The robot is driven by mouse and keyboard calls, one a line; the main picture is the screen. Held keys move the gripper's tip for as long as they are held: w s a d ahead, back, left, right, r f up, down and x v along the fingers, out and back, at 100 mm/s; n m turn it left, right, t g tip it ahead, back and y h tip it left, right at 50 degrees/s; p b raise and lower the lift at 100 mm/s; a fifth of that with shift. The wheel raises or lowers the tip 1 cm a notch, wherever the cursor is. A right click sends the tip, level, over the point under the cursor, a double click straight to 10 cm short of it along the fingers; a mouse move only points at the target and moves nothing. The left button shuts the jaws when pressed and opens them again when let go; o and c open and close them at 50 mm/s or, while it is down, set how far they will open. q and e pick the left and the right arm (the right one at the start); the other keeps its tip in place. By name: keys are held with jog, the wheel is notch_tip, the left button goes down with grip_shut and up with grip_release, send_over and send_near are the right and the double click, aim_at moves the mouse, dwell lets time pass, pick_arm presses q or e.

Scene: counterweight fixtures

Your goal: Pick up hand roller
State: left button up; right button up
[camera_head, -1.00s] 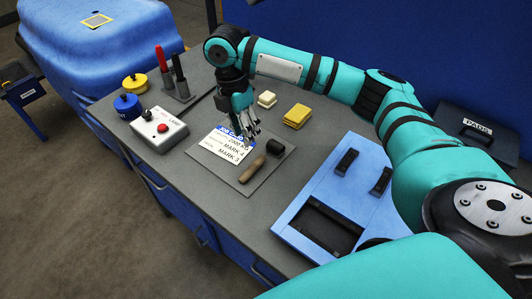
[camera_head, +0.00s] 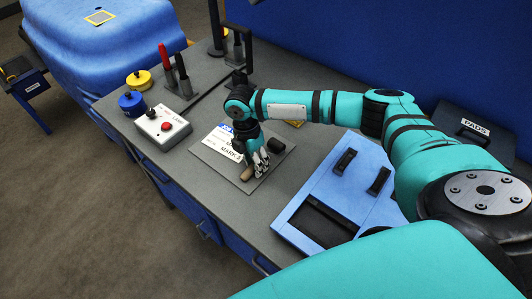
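The hand roller lies on a grey mat (camera_head: 207,150) on the workbench, with its black roller head (camera_head: 276,145) towards the back right and the end of its wooden handle (camera_head: 246,174) towards the front. My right gripper (camera_head: 258,168) points down at the handle and covers its middle part. Its fingers are at the handle, but I cannot tell whether they are shut on it. My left gripper is not in view.
A white label card (camera_head: 219,139) lies partly under my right arm. A switch box (camera_head: 162,128), blue and yellow knobbed weights and a tool stand are at left. A blue tray (camera_head: 318,182) with black handles is at right. A PADS case (camera_head: 474,130) stands behind.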

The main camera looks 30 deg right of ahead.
grip_shut()
jog(key=shift+r, duration=0.1)
dwell(0.3)
jog(key=shift+r+b, duration=0.35)
jog(key=shift+r, duration=0.25)
notch_tip(320, 180, up, 2)
jog(key=shift+r+b, duration=0.1)
jog(key=shift+b, duration=0.35)
jog(key=s+a+b, duration=0.1)
jog(key=s+a, duration=0.2)
jog(key=s, duration=0.1)
jog(key=s+a+r, duration=0.1)
jog(key=s+a, duration=0.2)
jog(key=s, duration=0.1)
jog(key=s+a+b, duration=0.1)
jog(key=s+a, duration=0.3)
jog(key=shift+s+r+b, duration=0.2)
jog(key=shift+b, duration=0.15)
